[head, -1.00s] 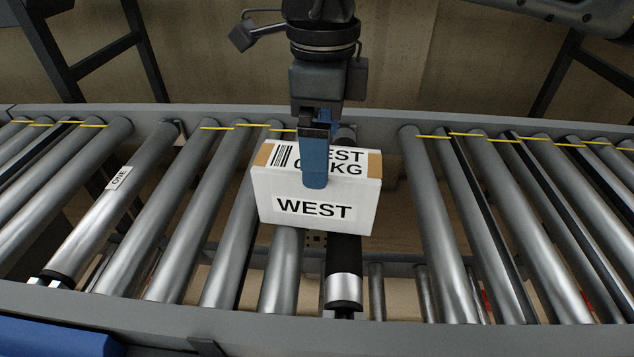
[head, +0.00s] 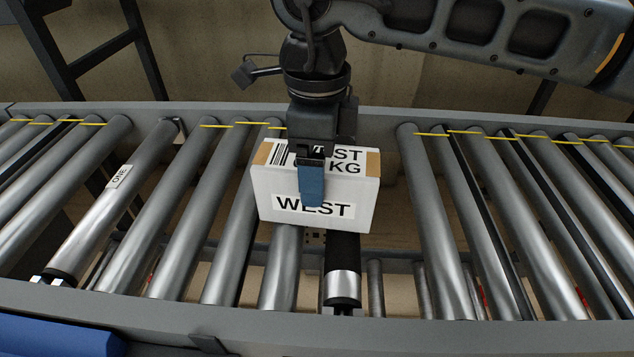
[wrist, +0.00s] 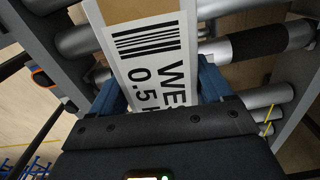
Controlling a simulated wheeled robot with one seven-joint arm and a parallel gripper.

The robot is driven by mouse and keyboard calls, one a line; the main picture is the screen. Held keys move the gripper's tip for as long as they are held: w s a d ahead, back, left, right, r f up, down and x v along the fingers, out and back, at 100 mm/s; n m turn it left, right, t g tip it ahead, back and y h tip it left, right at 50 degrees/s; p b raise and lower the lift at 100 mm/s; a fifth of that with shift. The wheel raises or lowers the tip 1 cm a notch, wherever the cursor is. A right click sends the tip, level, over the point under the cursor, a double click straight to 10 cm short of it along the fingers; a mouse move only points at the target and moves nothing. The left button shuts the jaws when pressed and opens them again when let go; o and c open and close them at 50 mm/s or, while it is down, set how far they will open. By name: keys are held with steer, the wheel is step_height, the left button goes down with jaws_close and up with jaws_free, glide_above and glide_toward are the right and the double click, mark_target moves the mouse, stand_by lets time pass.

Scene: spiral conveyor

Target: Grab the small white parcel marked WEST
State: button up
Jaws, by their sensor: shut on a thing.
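The small white parcel (head: 275,187) marked WEST sits on the conveyor rollers in the middle of the head view. It has brown tape at its top corners, a barcode and a weight label on top, and WEST on its front face. My gripper (head: 311,186) points down over it, with one blue finger in front of the front face, partly covering the lettering. In the wrist view the parcel (wrist: 150,65) lies between the two blue fingers (wrist: 160,90), and my gripper is shut on it. The far finger is hidden in the head view.
The conveyor's metal rollers (head: 185,215) run left and right of the parcel, with a gap to its right. One roller bears a label ONE (head: 119,176). A grey side rail (head: 440,333) runs along the near edge. A blue object (head: 55,340) is at bottom left.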

steer(key=c, duration=0.6)
steer(key=shift+r, duration=0.1)
steer(key=shift+c, duration=0.2)
